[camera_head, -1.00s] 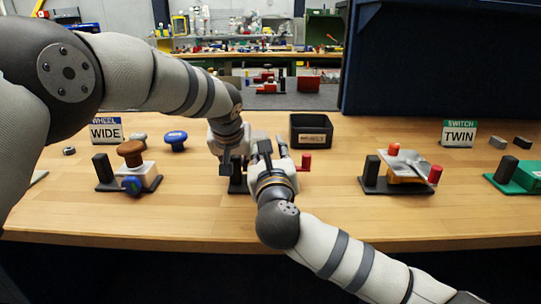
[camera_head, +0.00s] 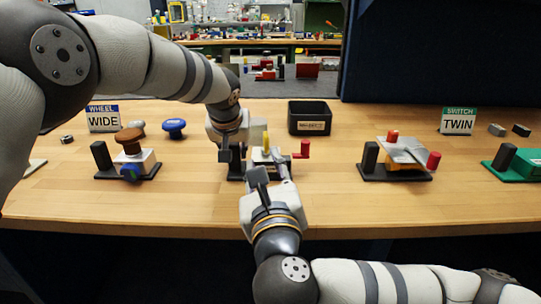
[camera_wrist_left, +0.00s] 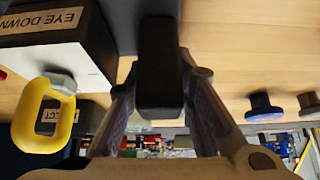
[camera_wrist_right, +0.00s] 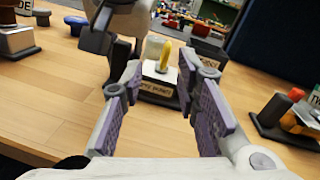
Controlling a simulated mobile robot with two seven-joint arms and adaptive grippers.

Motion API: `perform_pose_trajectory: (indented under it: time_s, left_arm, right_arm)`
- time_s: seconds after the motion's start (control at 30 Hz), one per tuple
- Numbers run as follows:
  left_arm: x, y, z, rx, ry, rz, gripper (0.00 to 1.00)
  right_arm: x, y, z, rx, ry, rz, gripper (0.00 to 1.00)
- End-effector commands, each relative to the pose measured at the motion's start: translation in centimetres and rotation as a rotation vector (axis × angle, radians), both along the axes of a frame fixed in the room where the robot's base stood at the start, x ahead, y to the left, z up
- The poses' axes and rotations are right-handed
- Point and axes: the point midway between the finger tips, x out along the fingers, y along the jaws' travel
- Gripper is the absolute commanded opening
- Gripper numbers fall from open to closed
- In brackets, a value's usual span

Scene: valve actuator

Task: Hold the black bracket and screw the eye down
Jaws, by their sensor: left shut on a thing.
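The black bracket (camera_wrist_left: 160,65) is an upright post at the left side of the centre station. My left gripper (camera_head: 234,146) is shut on it from above; the fingers flank the post in the left wrist view. The yellow eye (camera_wrist_right: 166,55) stands upright on a light block labelled EYE DOWN (camera_wrist_left: 55,18); it also shows in the left wrist view (camera_wrist_left: 45,118) with a grey nut at its base. My right gripper (camera_wrist_right: 163,108) is open and empty, on the near side of the block, with the eye ahead between its fingers and not touched.
A red handle (camera_head: 302,149) stands right of the eye. A black bin (camera_head: 309,118) is behind it. The WIDE wheel station (camera_head: 128,160) is left, the TWIN switch station (camera_head: 397,160) right. The wooden table front (camera_head: 400,215) is clear.

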Motion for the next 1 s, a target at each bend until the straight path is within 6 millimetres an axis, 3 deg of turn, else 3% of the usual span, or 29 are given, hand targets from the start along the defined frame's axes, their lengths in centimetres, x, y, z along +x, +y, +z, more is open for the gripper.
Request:
perform_pose_trajectory:
  time_s: [0.03, 0.37, 0.47, 0.8, 1.0]
  left_arm:
    - [-0.3, -0.2, -1.0, -0.002, 0.019, 0.000, 0.00]
    - [-0.3, -0.2, -1.0, -0.002, 0.019, 0.000, 0.00]
    - [-0.3, -0.2, -1.0, -0.002, 0.019, 0.000, 0.00]
    - [-0.3, -0.2, -1.0, -0.003, 0.018, -0.001, 0.00]
    - [-0.3, -0.2, -1.0, -0.003, 0.018, -0.001, 0.00]
  right_arm:
    - [0.1, 0.4, 0.1, -0.057, -0.012, 0.016, 0.29]
    - [1.7, -1.3, -0.6, -0.316, -0.029, -0.011, 0.29]
    - [3.3, -1.2, -0.7, -0.321, -0.028, -0.016, 0.29]
    - [11.4, -0.3, -0.7, -0.318, -0.027, -0.015, 0.29]
    - [13.2, 0.0, -0.8, -0.317, -0.027, -0.011, 0.29]
